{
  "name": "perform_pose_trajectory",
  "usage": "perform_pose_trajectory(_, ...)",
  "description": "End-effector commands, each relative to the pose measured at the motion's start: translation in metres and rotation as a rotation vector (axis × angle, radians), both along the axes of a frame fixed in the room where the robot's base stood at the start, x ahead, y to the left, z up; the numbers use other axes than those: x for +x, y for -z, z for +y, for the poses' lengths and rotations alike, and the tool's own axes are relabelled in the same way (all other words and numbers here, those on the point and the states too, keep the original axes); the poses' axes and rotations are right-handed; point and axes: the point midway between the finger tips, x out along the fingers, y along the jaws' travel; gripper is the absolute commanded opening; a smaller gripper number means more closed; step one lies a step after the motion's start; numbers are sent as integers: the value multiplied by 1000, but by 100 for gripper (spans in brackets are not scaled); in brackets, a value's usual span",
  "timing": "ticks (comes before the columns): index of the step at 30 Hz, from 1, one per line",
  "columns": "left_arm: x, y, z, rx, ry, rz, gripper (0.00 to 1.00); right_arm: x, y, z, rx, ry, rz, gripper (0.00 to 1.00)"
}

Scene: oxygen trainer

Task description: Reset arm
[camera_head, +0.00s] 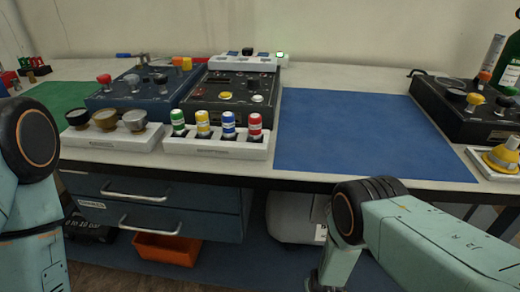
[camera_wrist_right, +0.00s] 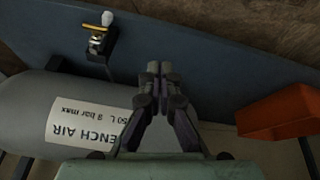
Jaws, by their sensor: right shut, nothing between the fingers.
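My right arm comes in at the lower right of the head view and bends down in front of the bench, with its gripper out of that frame. In the right wrist view my right gripper (camera_wrist_right: 158,75) is shut and empty, its fingertips together. Behind it lies a grey cylinder (camera_wrist_right: 35,95) with a white label reading "BENCH AIR", partly hidden by the gripper. My left arm shows at the left edge of the head view; its gripper is out of view.
The bench holds a blue mat (camera_head: 350,135), a white tray (camera_head: 230,147) of coloured-cap vials, a tray of knobs (camera_head: 112,140) and control boxes (camera_head: 235,93). Below are drawers (camera_head: 155,200) and an orange bin (camera_head: 167,248). A small valve (camera_wrist_right: 97,40) stands near the cylinder.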

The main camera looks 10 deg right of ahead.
Motion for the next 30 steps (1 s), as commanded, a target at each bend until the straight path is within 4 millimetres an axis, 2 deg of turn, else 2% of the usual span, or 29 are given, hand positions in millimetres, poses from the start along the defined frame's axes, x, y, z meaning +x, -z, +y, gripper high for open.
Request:
perform_pose_trajectory(3, 0, 0, 0, 0, 0, 0, 54, 1, -1, -1, 4, 18, -19, 0)
perform_pose_trajectory(5, 0, 0, 0, 0, 0, 0, 54, -16, 2, -1, 5, 20, 1, 0)
perform_pose_trajectory(9, 0, 0, 0, 0, 0, 0, 54, -79, 4, -2, 8, 17, 88, 0)
perform_pose_trajectory(14, 0, -2, 0, 0, 0, 0, 54, -144, -19, -3, 18, 8, 183, 0)
perform_pose_trajectory(18, 0, -4, 0, 0, 0, 0, 54, -195, -54, -1, 36, 1, 262, 0)
perform_pose_trajectory(20, 0, -5, 0, 0, 0, 0, 54, -214, -71, 0, 46, -2, 292, 0)
perform_pose_trajectory(24, 0, -7, 0, 0, 0, 0, 54, -255, -118, 5, 74, -10, 360, 0)
perform_pose_trajectory(27, 0, -9, 0, 0, 0, 0, 54, -278, -153, 10, 94, -17, 400, 0)
perform_pose_trajectory(30, 0, -10, 0, 0, 0, 0, 54, -291, -183, 13, 109, -24, 425, 0)
